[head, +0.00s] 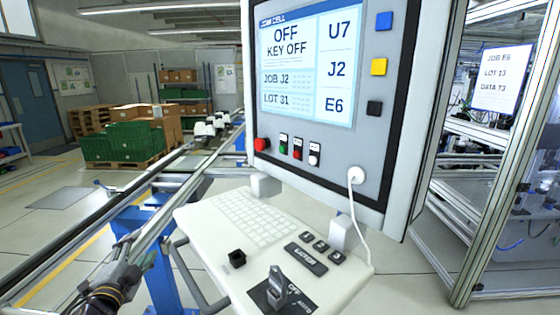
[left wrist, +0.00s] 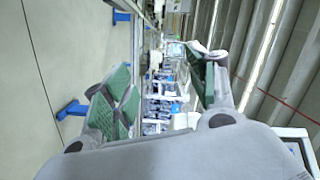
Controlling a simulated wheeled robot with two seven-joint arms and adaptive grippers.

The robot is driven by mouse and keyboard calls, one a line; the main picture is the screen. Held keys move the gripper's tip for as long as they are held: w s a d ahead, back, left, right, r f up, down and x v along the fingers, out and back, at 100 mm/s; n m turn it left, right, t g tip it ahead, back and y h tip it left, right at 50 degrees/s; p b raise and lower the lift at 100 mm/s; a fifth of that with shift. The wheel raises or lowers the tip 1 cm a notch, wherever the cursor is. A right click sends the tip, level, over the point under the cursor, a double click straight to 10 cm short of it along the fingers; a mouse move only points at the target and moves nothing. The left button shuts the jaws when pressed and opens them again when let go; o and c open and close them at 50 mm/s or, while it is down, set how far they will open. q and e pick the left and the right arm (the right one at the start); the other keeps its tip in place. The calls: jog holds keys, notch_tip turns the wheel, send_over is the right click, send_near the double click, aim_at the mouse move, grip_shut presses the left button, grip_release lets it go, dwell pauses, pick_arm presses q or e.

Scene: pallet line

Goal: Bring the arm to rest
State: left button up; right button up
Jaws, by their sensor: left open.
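My left gripper (head: 135,250) is low at the left in the head view, beside the left edge of the console's keyboard shelf (head: 190,225) and apart from it. In the left wrist view its two green-padded fingers (left wrist: 160,88) stand wide apart with nothing between them. The console screen (head: 300,65) reads OFF, KEY OFF, JOB J2, LOT 31, with U7, J2 and E6 on its right. A key switch (head: 277,292) sits on the shelf's front corner. My right gripper does not show.
A conveyor rail (head: 190,160) on blue legs (head: 160,275) runs back at the left, close to my left gripper. Green crates (head: 115,143) stand on a pallet behind. A framed machine cell (head: 490,180) bounds the right. A white cable (head: 355,205) hangs from the console.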

pick_arm(q)
jog(key=s+d+f+n+g, duration=0.2)
jog(key=s+f+n+g, duration=0.25)
jog(key=f, duration=0.45)
jog(key=s+d+f+n+g, duration=0.3)
jog(key=s+f, duration=0.3)
jog(key=f, duration=0.3)
jog(key=s+d+f+n+g+h, duration=0.3)
jog(key=s+d+f+g, duration=0.4)
jog(key=s+d, duration=0.5)
jog(key=s+a+f, duration=0.1)
jog(key=s+f, duration=0.2)
jog(key=f, duration=3)
jog(key=s+a+f+g, duration=0.1)
jog(key=s+a+f, duration=0.1)
jog(key=s+f, duration=0.8)
jog(key=s+a+f+g, duration=0.1)
jog(key=s+a+f, duration=0.1)
jog(key=s+f, duration=0.8)
jog(key=s, duration=0.3)
jog(key=shift+a+m+y, duration=0.25)
jog(key=shift+m+y, duration=0.05)
jog(key=shift+m, duration=0.05)
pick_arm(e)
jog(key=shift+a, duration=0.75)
